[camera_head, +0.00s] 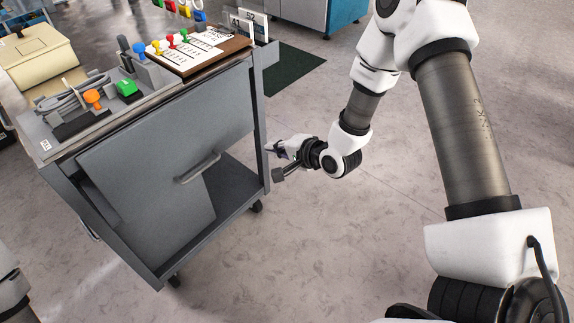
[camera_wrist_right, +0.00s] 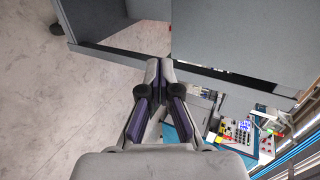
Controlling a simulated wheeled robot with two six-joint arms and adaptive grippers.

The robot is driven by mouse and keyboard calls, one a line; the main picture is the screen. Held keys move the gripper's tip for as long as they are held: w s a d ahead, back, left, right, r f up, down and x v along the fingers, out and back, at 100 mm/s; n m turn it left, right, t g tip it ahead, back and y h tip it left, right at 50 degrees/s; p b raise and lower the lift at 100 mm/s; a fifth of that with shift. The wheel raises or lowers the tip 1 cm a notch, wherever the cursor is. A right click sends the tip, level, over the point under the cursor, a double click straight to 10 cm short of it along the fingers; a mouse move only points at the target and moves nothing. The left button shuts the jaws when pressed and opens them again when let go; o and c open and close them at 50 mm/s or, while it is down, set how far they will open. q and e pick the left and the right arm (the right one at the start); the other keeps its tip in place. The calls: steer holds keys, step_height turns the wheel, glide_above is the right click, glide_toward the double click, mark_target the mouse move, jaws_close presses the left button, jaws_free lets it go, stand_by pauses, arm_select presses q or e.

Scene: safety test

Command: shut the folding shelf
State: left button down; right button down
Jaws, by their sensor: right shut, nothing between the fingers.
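The folding shelf appears to be the grey panel (camera_head: 165,150) on the near side of the grey cart, with a bar handle (camera_head: 198,168) on its face. The panel slopes down from under the cart's top, above an open lower space; I cannot tell its exact angle. My right gripper (camera_head: 273,160) is beside the cart's right-hand post, apart from the handle. In the wrist view my right gripper (camera_wrist_right: 159,68) is shut and empty, its tips near the lower edge of a grey surface (camera_wrist_right: 225,50). My left gripper is out of view.
A dark mat (camera_head: 292,70) lies behind the cart. Open floor (camera_head: 310,250) lies to the right.

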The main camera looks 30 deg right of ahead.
mark_target(243, 137)
steer(key=w+a+f+t+y+b, duration=0.1)
steer(key=w+a+f+t+b, duration=0.2)
steer(key=w+b, duration=0.6)
steer(key=shift+w+a+f+t+y+b, duration=0.25)
steer(key=shift+f+t+y+b, duration=0.3)
steer(key=shift+t, duration=0.65)
steer(key=shift+d, duration=0.1)
